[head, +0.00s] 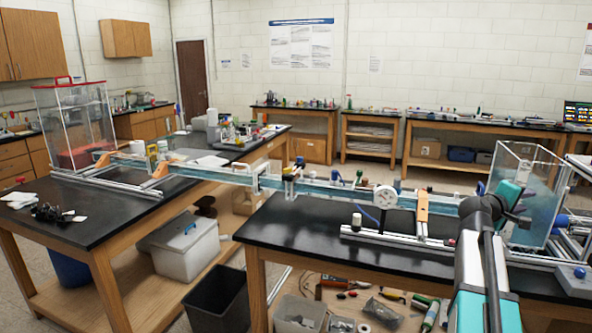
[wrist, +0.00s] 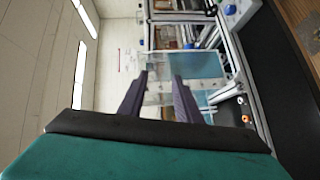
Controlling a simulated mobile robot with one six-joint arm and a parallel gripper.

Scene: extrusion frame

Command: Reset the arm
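My arm reaches up from the lower right of the head view, over the right black-topped table (head: 310,233). My gripper is seen in the wrist view (wrist: 160,95), with two dark fingers standing apart and nothing between them. Beyond the fingers is a clear tank with blue water (wrist: 200,66). The same tank (head: 535,215) stands at the right in the head view, close to the end of my arm. In the head view my fingers are small and partly hidden by my own wrist.
A long clear channel on an aluminium frame (head: 300,186) spans the gap between the tables, with a round gauge (head: 384,197) on it. A clear tank with a red rim (head: 75,125) stands far left. A dark bin (head: 217,298) and a grey tub (head: 185,248) sit low between the tables.

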